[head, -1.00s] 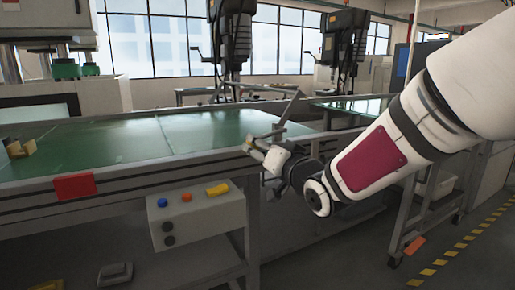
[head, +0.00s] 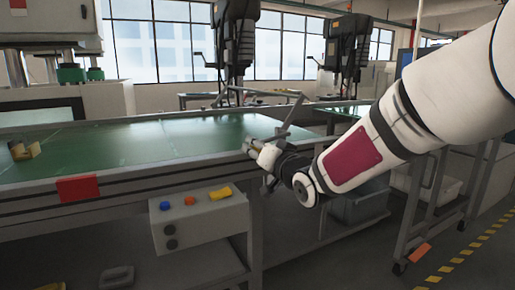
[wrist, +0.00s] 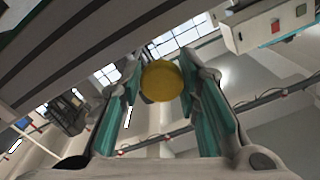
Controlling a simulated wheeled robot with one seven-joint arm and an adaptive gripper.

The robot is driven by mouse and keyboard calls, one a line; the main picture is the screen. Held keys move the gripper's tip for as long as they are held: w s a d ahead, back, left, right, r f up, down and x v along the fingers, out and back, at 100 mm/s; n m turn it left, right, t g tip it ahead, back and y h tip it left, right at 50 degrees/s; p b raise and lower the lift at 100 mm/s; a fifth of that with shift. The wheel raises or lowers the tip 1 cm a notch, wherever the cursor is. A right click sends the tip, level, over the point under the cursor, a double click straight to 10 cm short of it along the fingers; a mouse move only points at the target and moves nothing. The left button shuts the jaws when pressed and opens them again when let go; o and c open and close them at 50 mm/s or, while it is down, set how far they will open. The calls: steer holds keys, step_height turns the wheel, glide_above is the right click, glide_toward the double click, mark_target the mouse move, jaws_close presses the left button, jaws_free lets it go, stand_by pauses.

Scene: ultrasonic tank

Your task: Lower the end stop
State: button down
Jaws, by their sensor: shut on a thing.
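The end stop (head: 286,117) is a thin grey bar frame at the right end of the green table, standing raised above its surface. My gripper (head: 252,147) is at the table's front right corner, below the bar. In the wrist view my gripper (wrist: 162,95) has its two teal-lined fingers on either side of a round yellow knob (wrist: 162,82) and is shut on it. The head view does not show clearly how the knob joins the bar, as my gripper hides that place.
The green table (head: 120,148) has a raised front rail with a red plate (head: 76,188). A control box (head: 200,217) with buttons hangs below the rail, left of my gripper. A second green-topped table (head: 350,108) stands behind my arm.

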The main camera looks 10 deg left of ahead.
steer(key=shift+r, duration=0.3)
steer(key=shift+r+m+p, duration=0.9)
steer(key=shift+r+p, duration=0.35)
steer(key=shift+r, duration=0.05)
steer(key=w+d+r+m+p, duration=0.2)
steer(key=d+r+m+p, duration=0.2)
steer(key=r+m+p, duration=0.4)
steer(key=m+p, duration=0.2)
steer(key=p, duration=0.3)
steer(key=shift+w+r+m, duration=0.15)
steer(key=shift+w+m, duration=0.15)
steer(key=shift+w, duration=0.05)
steer(key=shift+w+d, duration=0.1)
steer(key=shift+d, duration=0.05)
steer(key=c, duration=1.3)
jaws_free()
steer(key=shift+c, duration=0.2)
steer(key=shift+o, duration=0.5)
